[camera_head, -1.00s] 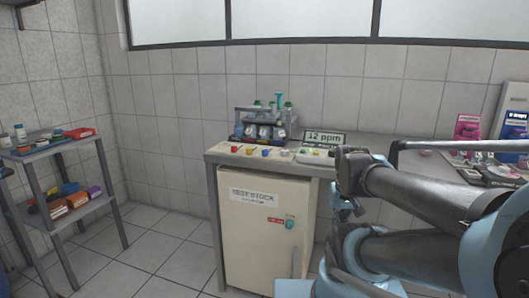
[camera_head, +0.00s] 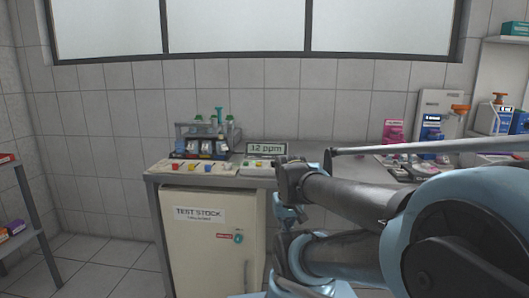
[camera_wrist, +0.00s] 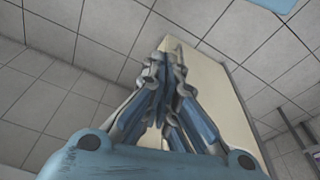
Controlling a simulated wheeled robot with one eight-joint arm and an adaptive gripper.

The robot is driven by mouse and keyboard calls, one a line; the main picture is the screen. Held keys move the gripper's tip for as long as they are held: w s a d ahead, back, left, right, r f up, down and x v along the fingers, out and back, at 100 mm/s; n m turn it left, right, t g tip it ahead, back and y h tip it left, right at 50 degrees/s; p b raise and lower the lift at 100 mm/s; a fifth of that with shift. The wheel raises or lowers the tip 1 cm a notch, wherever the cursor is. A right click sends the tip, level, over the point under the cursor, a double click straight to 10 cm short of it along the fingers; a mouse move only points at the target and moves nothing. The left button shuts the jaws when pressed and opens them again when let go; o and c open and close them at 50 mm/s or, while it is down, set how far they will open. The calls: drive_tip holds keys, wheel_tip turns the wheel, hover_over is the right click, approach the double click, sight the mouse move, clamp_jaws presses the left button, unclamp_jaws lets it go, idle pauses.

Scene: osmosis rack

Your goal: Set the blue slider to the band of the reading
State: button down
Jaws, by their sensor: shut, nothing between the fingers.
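A display reading "12 ppm" (camera_head: 267,148) stands at the back of the counter in the head view. A row of small coloured pieces lies on pale plates to its left, too small to make out clearly. A blue one (camera_head: 208,167) among them may be the blue slider; its setting and any band marks cannot be read. My gripper (camera_wrist: 168,60) is shut and empty in the wrist view, its fingers together in front of a cream cabinet side (camera_wrist: 208,80). No slider shows in that view.
A cream cabinet labelled "TEST STOCK" (camera_head: 199,214) stands under the counter. A rack with green-topped parts (camera_head: 207,138) stands behind the coloured pieces. Pink and blue devices (camera_head: 432,128) stand at the right. A shelf (camera_head: 35,190) is at the far left, with open floor beside it.

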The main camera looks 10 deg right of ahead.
drive_tip(key=c, duration=2)
unclamp_jaws()
drive_tip(key=shift+s+r, duration=0.15)
drive_tip(key=o, duration=0.5)
drive_tip(key=shift+s+a+r, duration=0.1)
drive_tip(key=shift+s+r, duration=0.05)
drive_tip(key=shift+r, duration=0.35)
drive_tip(key=shift+c, duration=0.2)
drive_tip(key=shift+o, duration=0.5)
drive_tip(key=w+a+r, duration=0.1)
drive_tip(key=w+r, duration=0.3)
drive_tip(key=r, duration=0.2)
drive_tip(key=shift+w+a+r, duration=0.3)
wheel_tip(320, 180, up, 24)
drive_tip(key=m+g, duration=0.2)
drive_tip(key=m, duration=0.1)
hover_over(208, 168)
drive_tip(key=w, duration=0.1)
wheel_tip(208, 168, down, 17)
